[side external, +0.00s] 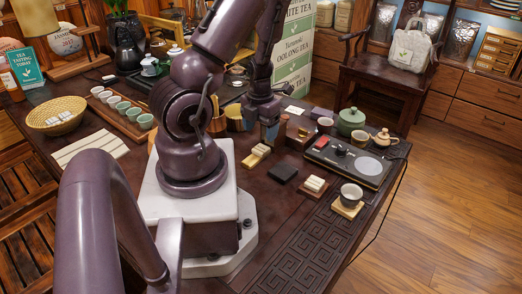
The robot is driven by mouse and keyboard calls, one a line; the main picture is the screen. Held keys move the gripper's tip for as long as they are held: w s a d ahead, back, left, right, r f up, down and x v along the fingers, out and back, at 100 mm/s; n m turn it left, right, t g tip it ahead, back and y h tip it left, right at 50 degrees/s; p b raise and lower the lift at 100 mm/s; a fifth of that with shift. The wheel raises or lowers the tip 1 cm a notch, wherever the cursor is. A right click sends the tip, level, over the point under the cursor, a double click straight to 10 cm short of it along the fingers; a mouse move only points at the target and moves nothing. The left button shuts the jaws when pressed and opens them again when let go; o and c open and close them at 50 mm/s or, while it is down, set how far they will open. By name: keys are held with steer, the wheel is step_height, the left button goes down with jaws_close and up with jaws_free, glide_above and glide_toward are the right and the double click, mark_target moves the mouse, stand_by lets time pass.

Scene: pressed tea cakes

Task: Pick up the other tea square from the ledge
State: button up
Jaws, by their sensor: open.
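My gripper (269,128) hangs down over the dark table, just behind a yellow wooden block (250,160). Its jaws are open, and I see nothing held between them. A pale, square-looking piece (261,150) lies on the yellow block's raised part, close below and left of the fingers. Several pale pieces (315,183) lie together on a small brown holder to the right. More pale pieces (66,106) lie in a round woven basket (47,124) at the far left. Which of these is the other tea square is too small to tell. My arm hides part of the table behind it.
A dark square block (282,172) lies between the yellow block and the brown holder. A long tray of cups (122,122) stands left. The patterned front strip (305,240) is clear.

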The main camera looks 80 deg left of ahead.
mark_target(261, 148)
steer(key=shift+d+f, duration=0.2)
steer(key=shift+f, duration=1.2)
steer(key=shift+d+f, duration=0.15)
steer(key=shift+f, duration=1.2)
steer(key=c, duration=1)
